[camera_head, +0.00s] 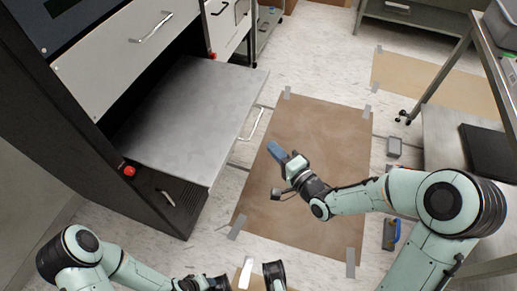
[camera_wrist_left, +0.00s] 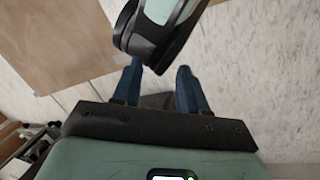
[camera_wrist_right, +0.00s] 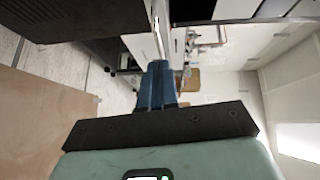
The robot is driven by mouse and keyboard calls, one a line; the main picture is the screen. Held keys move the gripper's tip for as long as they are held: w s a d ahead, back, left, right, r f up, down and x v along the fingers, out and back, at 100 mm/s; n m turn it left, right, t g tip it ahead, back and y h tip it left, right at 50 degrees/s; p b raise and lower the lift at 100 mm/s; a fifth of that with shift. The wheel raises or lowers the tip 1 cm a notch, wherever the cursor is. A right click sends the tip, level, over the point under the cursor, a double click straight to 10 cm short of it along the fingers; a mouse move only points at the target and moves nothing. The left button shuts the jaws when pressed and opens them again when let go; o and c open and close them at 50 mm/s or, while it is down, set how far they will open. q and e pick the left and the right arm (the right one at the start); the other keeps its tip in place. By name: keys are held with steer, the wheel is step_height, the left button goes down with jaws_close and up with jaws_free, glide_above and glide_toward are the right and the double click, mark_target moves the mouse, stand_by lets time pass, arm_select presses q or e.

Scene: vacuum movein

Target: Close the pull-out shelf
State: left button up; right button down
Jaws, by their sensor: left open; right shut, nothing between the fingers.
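The pull-out shelf (camera_head: 190,110) is a flat grey metal tray, extended out of the dark cabinet over the floor. Its front carries a pale bar handle (camera_head: 252,123). My right gripper (camera_head: 273,149) is shut and empty, in front of the shelf and just right of the handle. In the right wrist view its blue fingers (camera_wrist_right: 157,82) are together, with the bar handle (camera_wrist_right: 161,25) close ahead of the tips. Whether they touch is unclear. My left gripper (camera_wrist_left: 160,80) is open and empty in the left wrist view; its fingers cannot be made out in the head view.
The dark cabinet (camera_head: 65,130) has a closed drawer (camera_head: 125,50) above the shelf and a red knob (camera_head: 129,171) by the opening. A brown taped sheet (camera_head: 310,200) covers the floor ahead. A metal table (camera_head: 440,130) stands at right. A grey-blue tool (camera_head: 390,234) lies on the floor.

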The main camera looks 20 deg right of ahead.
arm_select(q)
steer(key=shift+w+a+f+t+b, duration=0.25)
steer(key=shift+w+f, duration=0.15)
steer(key=shift+w, duration=0.1)
steer(key=shift+w+a+f+t+b, duration=0.15)
steer(key=shift+w+a+f+b, duration=0.15)
steer(key=shift+w, duration=0.2)
arm_select(e)
steer(key=shift+w+a+f, duration=0.15)
steer(key=shift+w+a, duration=0.55)
steer(key=shift+a, duration=0.3)
steer(key=shift+w+a+f, duration=0.1)
steer(key=shift+w+a, duration=0.55)
steer(key=shift+a, duration=0.35)
steer(key=shift+a, duration=0.1)
